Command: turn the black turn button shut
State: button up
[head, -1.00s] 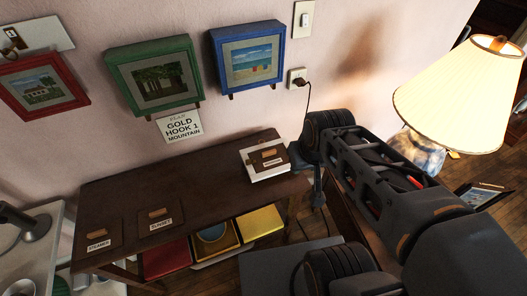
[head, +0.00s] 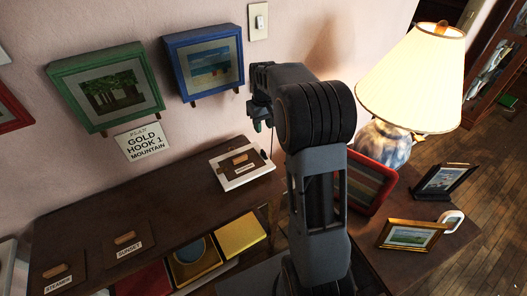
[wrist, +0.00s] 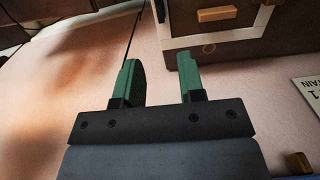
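A white frame (head: 246,179) lies face down at the right end of the dark brown table. Its brown back panel carries a small wooden tab and a label. I cannot make out a black turn button on it at this size. My gripper (head: 258,125) is above and beyond the frame's far right side, close to the wall, apart from the frame. In the wrist view my gripper (wrist: 160,82) has its two green fingers spread with nothing between them. A brown panel with a wooden tab (wrist: 217,14) shows beyond the right finger.
Green (head: 69,110) and blue (head: 183,83) frames hang on the wall, with a sign (head: 142,141) below. Two labelled brown panels lie on the table's left (head: 128,243). A lit lamp (head: 415,75) and several standing frames occupy the side table at right.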

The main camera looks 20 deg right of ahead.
aim_at(263, 151)
notch_tip(263, 151, down, 12)
jog(key=shift+f, duration=0.2)
dwell(0.4)
grip_shut()
